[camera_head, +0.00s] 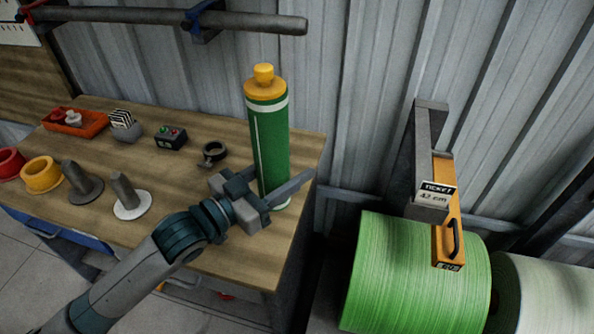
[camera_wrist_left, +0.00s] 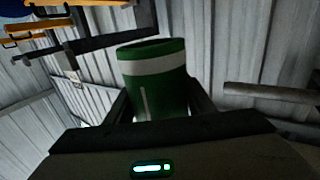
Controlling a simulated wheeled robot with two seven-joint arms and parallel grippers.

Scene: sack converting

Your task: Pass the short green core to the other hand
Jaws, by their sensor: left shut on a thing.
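The green core (camera_head: 271,145) is a green cylinder with white bands near both ends and a yellow plug (camera_head: 264,82) in its top. It stands upright near the right edge of the wooden bench. My left gripper (camera_head: 283,185) has its fingers around the lower part of the core and is shut on it. In the left wrist view the core (camera_wrist_left: 160,82) sits between the two dark fingers. Whether its bottom touches the bench is hard to tell. My right gripper is in neither view.
A large green roll (camera_head: 400,275) and a ticketed bracket are at right. A grey bar (camera_head: 170,17) runs behind.

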